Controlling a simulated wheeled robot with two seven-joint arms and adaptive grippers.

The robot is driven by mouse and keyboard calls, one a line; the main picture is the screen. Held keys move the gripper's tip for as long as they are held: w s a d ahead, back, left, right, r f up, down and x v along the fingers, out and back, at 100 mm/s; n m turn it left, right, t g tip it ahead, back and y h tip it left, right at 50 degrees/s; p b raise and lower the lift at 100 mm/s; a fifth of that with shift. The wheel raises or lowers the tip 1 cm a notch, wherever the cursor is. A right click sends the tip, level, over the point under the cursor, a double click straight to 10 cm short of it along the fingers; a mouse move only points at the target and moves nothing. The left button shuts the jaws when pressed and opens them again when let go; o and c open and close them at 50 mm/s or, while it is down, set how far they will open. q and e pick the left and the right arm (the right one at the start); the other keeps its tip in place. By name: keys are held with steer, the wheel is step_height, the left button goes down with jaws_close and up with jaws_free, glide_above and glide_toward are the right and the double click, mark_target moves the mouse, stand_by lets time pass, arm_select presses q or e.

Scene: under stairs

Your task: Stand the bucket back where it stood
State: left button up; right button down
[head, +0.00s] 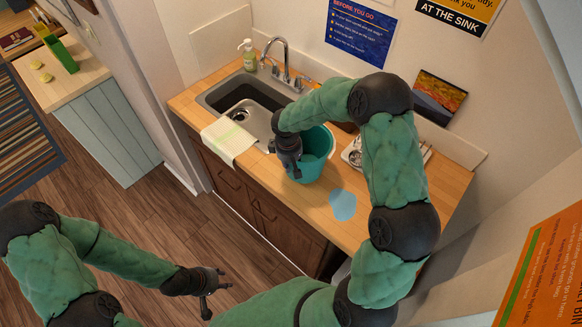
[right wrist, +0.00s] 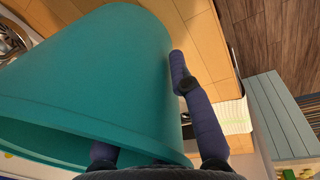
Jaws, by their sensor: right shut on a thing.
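The teal bucket (head: 318,148) is over the wooden counter, just right of the sink and beside a flat light-blue patch (head: 342,204). My right gripper (head: 291,168) is shut on the bucket's wall at its left side. In the right wrist view the bucket (right wrist: 100,75) fills the left half, with one finger (right wrist: 190,95) along its outside and the other mostly hidden behind the rim. Whether the bucket's base touches the counter is hidden. My left gripper (head: 216,294) is open and empty, low over the floor at the lower left.
The sink (head: 240,104) with its tap (head: 281,58) and a soap bottle (head: 249,55) is left of the bucket. A metal tray (head: 352,153) lies behind the bucket, partly hidden by my arm.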

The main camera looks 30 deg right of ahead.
step_height(320, 180, down, 2)
steer(key=shift+w+f, duration=0.1)
steer(key=shift+f, duration=0.1)
steer(key=c, duration=1.1)
jaws_free()
